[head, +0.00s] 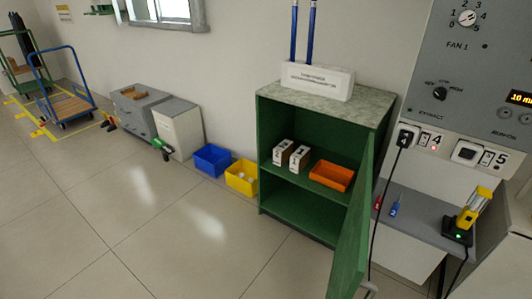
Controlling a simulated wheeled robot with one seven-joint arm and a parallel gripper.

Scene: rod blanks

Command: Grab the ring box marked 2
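Two small white boxes with brown tops stand side by side on the middle shelf of an open green cabinet (273,187). They are the left box (281,152) and the right box (299,158). Each has a dark mark on its front, too small for me to read with certainty, so I cannot tell which is marked 2. My gripper is not in view.
An orange bin (332,176) sits right of the boxes on the same shelf. The cabinet door (350,245) stands open at the right, jutting forward. Blue (212,161) and yellow (241,177) bins stand left of the cabinet. The floor in front is clear.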

